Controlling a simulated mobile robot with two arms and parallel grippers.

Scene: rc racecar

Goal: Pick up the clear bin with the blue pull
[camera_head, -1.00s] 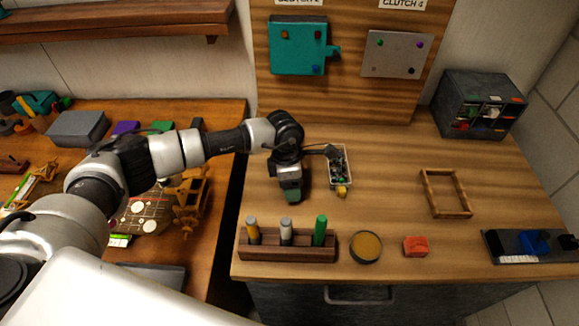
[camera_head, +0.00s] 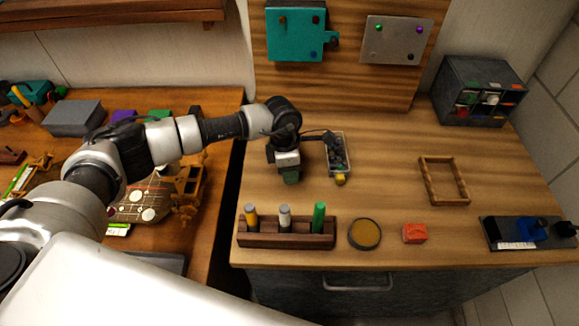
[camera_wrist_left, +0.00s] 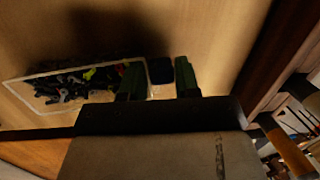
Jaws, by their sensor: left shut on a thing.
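A clear bin (camera_head: 335,150) with small dark parts in it stands on the wooden counter, just right of my left gripper. It has a yellow piece (camera_head: 340,179) at its front end. The left wrist view shows a clear bin (camera_wrist_left: 30,98) with a pale rim, dark parts and a dark blue block (camera_wrist_left: 160,70) beside its right end. My left gripper (camera_head: 290,177) points down. Its green fingers (camera_wrist_left: 160,80) are either side of the blue block and shut on it. The arm hides the grip from the head view. I cannot tell whether both views show the same bin.
A marker rack (camera_head: 287,241), a round tin (camera_head: 365,234) and a red block (camera_head: 414,233) line the counter's front. A wooden frame (camera_head: 424,180) and a dark drawer cabinet (camera_head: 450,85) stand to the right. The counter between bin and frame is clear.

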